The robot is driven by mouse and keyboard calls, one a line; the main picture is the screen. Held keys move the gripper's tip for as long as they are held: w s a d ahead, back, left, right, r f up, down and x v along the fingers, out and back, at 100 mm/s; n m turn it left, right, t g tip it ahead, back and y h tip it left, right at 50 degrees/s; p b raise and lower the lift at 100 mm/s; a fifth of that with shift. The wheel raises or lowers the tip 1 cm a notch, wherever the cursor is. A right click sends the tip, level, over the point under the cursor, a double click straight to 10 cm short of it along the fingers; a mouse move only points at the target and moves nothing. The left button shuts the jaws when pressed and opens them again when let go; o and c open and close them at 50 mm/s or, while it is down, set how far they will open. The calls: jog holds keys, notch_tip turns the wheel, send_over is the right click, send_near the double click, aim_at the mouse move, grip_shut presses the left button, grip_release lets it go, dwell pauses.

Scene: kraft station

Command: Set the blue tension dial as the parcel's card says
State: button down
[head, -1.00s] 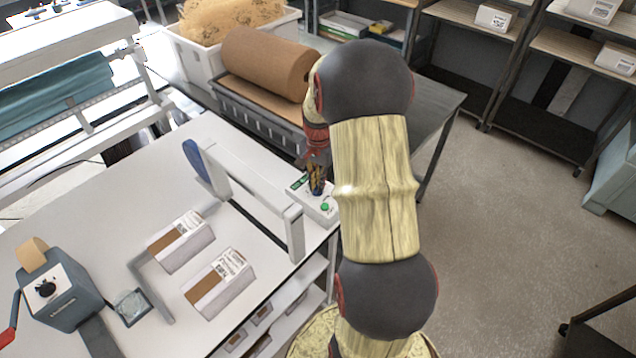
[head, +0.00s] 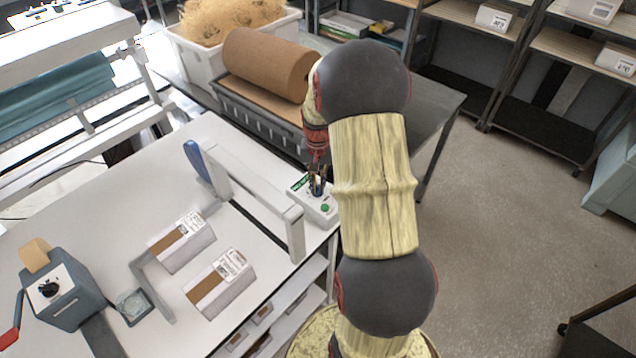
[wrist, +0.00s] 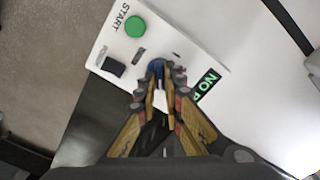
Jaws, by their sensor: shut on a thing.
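The blue tension dial (wrist: 156,67) sits on a small white control box (head: 325,210). In the wrist view my gripper (wrist: 158,80) is shut on it, and its fingers cover most of the dial, so its setting cannot be read. In the head view my gripper (head: 317,187) points down onto the box. Two white-and-brown parcels (head: 182,241) (head: 221,284) lie on the white table, each with a printed white label. The print is too small to read.
The box bears a green START button (wrist: 135,27), a dark switch (wrist: 114,66) and a green-lettered display (wrist: 207,84), partly hidden. A white frame with a blue end (head: 194,160) stands beside the box. A grey dispenser (head: 62,290) stands at front left.

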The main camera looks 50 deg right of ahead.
aim_at(317, 186)
jog(key=shift+n, duration=1.2)
jog(key=shift+w, duration=0.1)
jog(key=c, duration=1.9)
grip_release()
jog(key=shift+r, duration=0.1)
notch_tip(317, 186, up, 12)
jog(key=shift+f, duration=0.1)
